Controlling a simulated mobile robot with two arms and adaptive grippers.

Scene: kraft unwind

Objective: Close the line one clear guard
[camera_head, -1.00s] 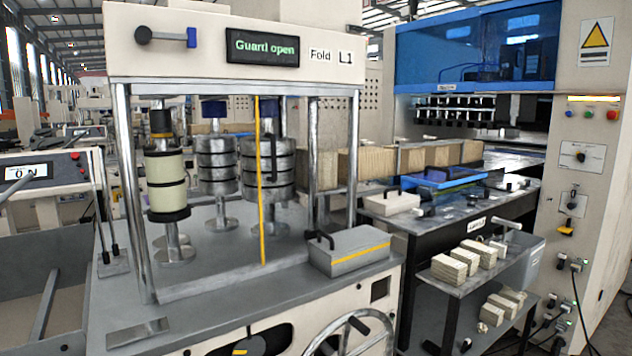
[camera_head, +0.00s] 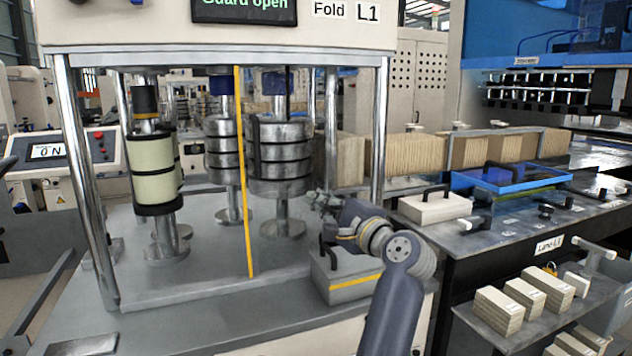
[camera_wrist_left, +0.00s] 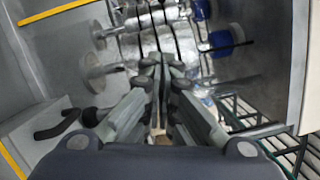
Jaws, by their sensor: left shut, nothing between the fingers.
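The line one machine (camera_head: 215,40) carries the label "Fold L1" and a display (camera_head: 244,10) reading "Guard open". A yellow vertical edge strip (camera_head: 243,180) of the clear guard stands partway across the opening, and a dark upright handle (camera_head: 255,145) shows near it. The clear panel itself is hard to make out. My left gripper (camera_head: 322,203) is at the right of the opening, above the grey block, apart from the yellow strip. In the left wrist view its fingers (camera_wrist_left: 162,68) are shut and empty, with a yellow strip (camera_wrist_left: 60,11) at upper left. My right gripper is out of view.
A grey block (camera_head: 345,282) with a black handle and yellow stripe sits on the machine's front ledge, below my gripper. Steel rollers (camera_head: 282,155) and a cream roll (camera_head: 155,170) stand inside. Metal posts (camera_head: 85,180) frame the opening. A side table (camera_head: 480,240) stands at right.

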